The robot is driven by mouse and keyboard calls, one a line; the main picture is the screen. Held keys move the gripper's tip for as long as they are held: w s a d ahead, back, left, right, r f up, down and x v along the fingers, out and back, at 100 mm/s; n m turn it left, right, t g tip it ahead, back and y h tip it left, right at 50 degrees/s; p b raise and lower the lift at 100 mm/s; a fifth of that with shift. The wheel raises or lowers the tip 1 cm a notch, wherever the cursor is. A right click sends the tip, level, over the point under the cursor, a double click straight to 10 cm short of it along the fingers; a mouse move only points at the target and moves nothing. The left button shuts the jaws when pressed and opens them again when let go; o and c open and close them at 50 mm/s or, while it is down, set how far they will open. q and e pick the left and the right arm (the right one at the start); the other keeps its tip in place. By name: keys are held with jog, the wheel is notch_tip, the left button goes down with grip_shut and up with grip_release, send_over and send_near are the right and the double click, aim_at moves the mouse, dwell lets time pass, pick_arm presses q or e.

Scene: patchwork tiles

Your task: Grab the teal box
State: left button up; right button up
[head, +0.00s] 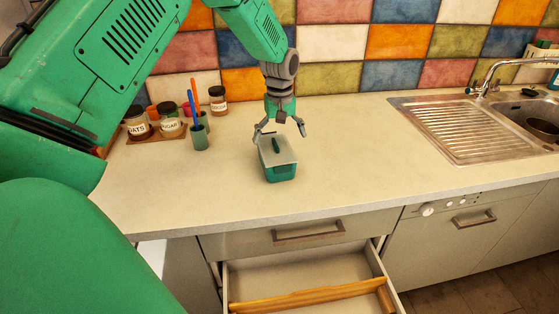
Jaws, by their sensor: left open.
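The teal box (281,174) stands on the pale countertop, with a light grey lid that has a dark green handle or slot on top. My left gripper (279,132) is open, pointing down, just behind and above the box. Its left finger is near the lid's back left corner and its right finger is off to the right of the lid. I cannot tell whether a finger touches the box. My right gripper is not in view.
Jars (170,122) and a green cup (200,137) with pens stand at the back left. A sink (458,128) with a tap is on the right. An open drawer (378,262) juts out below the counter. The counter around the box is clear.

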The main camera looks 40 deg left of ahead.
aim_at(275, 151)
pick_arm(q)
jog(key=shift+s+a+f, duration=0.1)
jog(key=shift+s+f, duration=0.1)
jog(key=shift+f, duration=0.1)
jog(key=f, duration=0.1)
jog(key=a+f, duration=0.1)
jog(key=f, duration=0.1)
jog(key=f+p, duration=0.1)
jog(key=f, duration=0.1)
jog(key=shift+a, duration=0.3)
jog(key=shift+s+d+r, duration=0.1)
jog(key=shift+d+r, duration=0.05)
jog(key=shift+d, duration=0.1)
jog(key=shift+d+r, duration=0.15)
jog(key=shift+d, duration=0.3)
jog(key=c, duration=1.1)
jog(key=shift+a, duration=0.1)
jog(key=shift+c, duration=0.2)
